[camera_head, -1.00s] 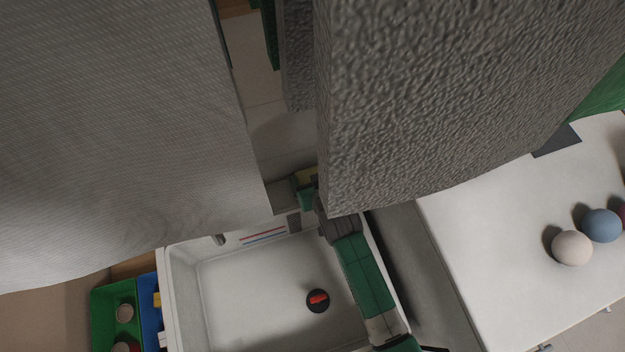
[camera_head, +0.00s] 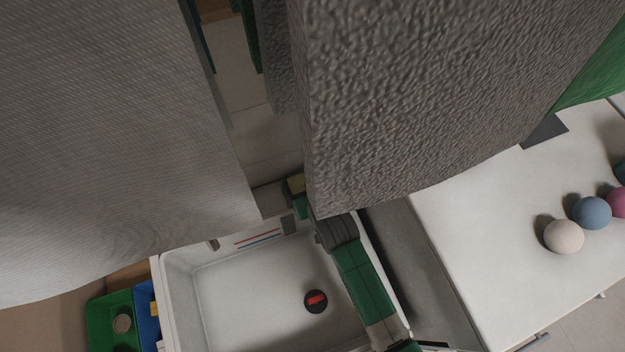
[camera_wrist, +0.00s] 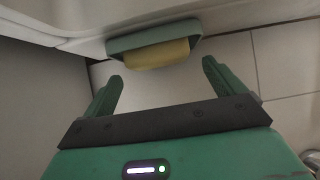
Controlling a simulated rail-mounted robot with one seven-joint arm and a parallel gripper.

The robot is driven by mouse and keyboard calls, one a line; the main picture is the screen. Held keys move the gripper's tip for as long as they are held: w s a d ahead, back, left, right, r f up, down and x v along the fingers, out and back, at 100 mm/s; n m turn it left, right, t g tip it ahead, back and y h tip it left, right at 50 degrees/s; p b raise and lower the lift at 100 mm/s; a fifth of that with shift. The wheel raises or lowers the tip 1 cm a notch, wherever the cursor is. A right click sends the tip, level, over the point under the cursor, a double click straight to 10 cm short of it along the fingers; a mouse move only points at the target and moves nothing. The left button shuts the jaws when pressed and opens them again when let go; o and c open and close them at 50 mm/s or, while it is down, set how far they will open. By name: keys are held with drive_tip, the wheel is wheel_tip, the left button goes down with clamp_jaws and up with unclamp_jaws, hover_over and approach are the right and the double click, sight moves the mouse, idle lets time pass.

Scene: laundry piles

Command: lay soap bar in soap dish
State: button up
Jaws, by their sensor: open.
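A pale yellow soap bar (camera_wrist: 158,54) lies in a green soap dish (camera_wrist: 150,39) at the edge of a white surface, in the wrist view. The bar sits along the side of the dish nearest me. My gripper (camera_wrist: 161,72) is open and empty. Its two green fingers are spread on either side, with the tips just short of the bar and apart from it. In the head view, a small yellow patch (camera_head: 296,184) shows beyond the sink's far edge, beside the end of my arm. The gripper's fingers there are largely hidden by the hanging cloth.
Large grey hanging cloths (camera_head: 420,100) cover much of the head view. A white sink (camera_head: 240,285) with a dark, red-marked drain lies below my arm. Green (camera_head: 105,318) and blue bins stand at left. A white table (camera_head: 500,270) with several balls is at right.

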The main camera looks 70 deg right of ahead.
drive_tip(key=p+v, duration=0.1)
drive_tip(key=v, duration=0.9)
